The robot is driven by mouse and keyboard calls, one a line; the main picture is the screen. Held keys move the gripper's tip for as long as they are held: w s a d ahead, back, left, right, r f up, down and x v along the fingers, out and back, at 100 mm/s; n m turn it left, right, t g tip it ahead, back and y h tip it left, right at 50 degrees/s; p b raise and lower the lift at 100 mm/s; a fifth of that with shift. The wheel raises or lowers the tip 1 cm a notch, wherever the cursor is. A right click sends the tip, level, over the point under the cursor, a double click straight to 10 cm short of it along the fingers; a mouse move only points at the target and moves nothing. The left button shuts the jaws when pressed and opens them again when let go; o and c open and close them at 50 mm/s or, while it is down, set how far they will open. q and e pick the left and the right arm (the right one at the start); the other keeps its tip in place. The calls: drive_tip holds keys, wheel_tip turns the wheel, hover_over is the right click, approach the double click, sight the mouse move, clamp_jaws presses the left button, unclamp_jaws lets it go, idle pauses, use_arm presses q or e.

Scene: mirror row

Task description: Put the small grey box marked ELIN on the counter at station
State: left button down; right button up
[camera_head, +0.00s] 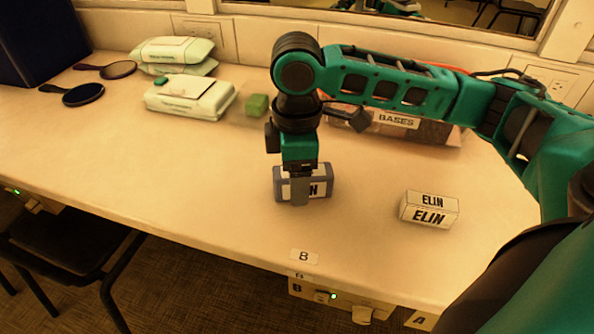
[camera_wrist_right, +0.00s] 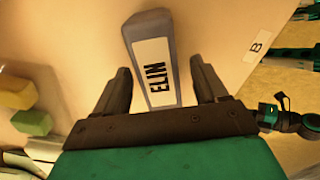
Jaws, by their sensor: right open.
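A small grey box (camera_head: 322,178) with a white ELIN label lies on the counter (camera_head: 215,185) behind the B tag (camera_head: 304,256). My right gripper (camera_head: 300,195) points down over this box. In the right wrist view the grey box (camera_wrist_right: 150,30) reaches between the two fingers of my right gripper (camera_wrist_right: 160,66). The fingers are apart, with a gap on each side of the box. A white box (camera_head: 429,208), also marked ELIN, sits on the counter to the right.
A bin labelled BASES (camera_head: 395,121) stands at the back under my right arm. A green block (camera_head: 257,105), wipe packs (camera_head: 190,97) and hand mirrors (camera_head: 83,94) lie to the left. An A tag (camera_head: 421,319) shows at the front right. The counter's left front is clear.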

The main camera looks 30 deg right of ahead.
use_arm(q)
wheel_tip(320, 180, up, 5)
drive_tip(key=p, duration=0.4)
drive_tip(key=shift+a+f+p, duration=0.1)
drive_tip(key=shift+f+p, duration=0.1)
drive_tip(key=shift+p, duration=0.1)
use_arm(e)
wheel_tip(320, 180, up, 12)
drive_tip(key=shift+r, duration=0.15)
use_arm(q)
drive_tip(key=shift+f, duration=0.1)
